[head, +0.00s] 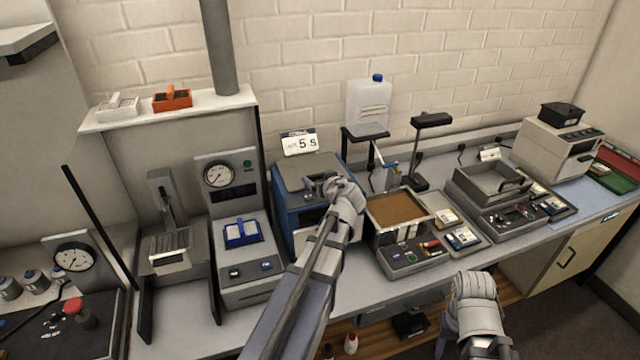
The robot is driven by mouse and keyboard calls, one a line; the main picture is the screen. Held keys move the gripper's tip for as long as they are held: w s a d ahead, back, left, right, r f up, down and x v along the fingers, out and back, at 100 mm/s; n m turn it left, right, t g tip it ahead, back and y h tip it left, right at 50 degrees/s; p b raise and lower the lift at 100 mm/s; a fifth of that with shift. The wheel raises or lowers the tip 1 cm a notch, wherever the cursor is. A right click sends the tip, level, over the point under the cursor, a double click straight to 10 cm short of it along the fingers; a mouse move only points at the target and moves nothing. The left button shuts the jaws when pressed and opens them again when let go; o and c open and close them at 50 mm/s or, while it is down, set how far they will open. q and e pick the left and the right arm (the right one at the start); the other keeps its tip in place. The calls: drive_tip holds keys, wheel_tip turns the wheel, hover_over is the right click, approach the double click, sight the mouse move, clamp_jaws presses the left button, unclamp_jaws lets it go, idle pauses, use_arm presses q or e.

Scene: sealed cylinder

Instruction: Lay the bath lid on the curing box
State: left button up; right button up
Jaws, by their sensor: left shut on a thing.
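The bath lid (296,172), a flat grey plate with a dark handle, is over the top of the blue curing box (285,209) at the centre. I cannot tell whether it rests fully on the box or is slightly above it. My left gripper (324,184) is shut on the lid's handle at the plate's right side; its wrist hides part of the lid and the box's front. My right gripper (474,281) is low at the right, in front of the bench edge, apart from the lid; its fingers are hidden.
A "5 s" sign (299,143) stands behind the box. A gauge press (240,235) is close on its left. To the right are a brown-filled tray (370,203), a white jug (368,105) on a stand, and a grey tray unit (465,186).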

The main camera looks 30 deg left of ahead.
use_arm(q)
drive_tip(key=shift+f, duration=0.1)
drive_tip(key=o, duration=1.3)
drive_tip(key=shift+o, duration=0.2)
drive_tip(key=shift+r, duration=0.25)
drive_tip(key=p+v, duration=0.4)
drive_tip(key=v, duration=0.8)
drive_tip(key=shift+p, duration=0.3)
